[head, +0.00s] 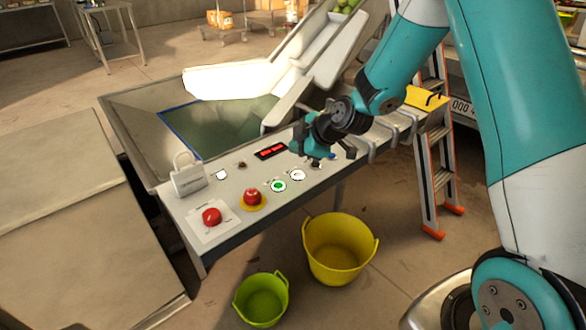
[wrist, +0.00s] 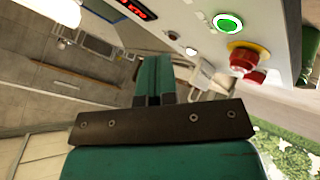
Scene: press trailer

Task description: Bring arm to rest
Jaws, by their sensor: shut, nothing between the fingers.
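My gripper (head: 318,157) is at the end of my teal arm, over the right part of the control panel (head: 230,208) in the head view. In the wrist view my gripper (wrist: 153,95) shows its two teal fingers together, with nothing between them. The panel carries a green button (head: 278,185), a white button (head: 298,174), a red mushroom button on a yellow base (head: 252,197) and another red button (head: 211,216). The green button (wrist: 228,23) and a red button (wrist: 247,60) also show in the wrist view. I cannot tell whether the gripper touches the panel.
A yellow bucket (head: 340,250) and a green bucket (head: 262,299) stand on the floor before the panel. A stepladder (head: 431,175) stands at the right. Behind the panel is a metal hopper (head: 140,118). A red display (head: 270,151) is lit. Floor is free between bucket and ladder.

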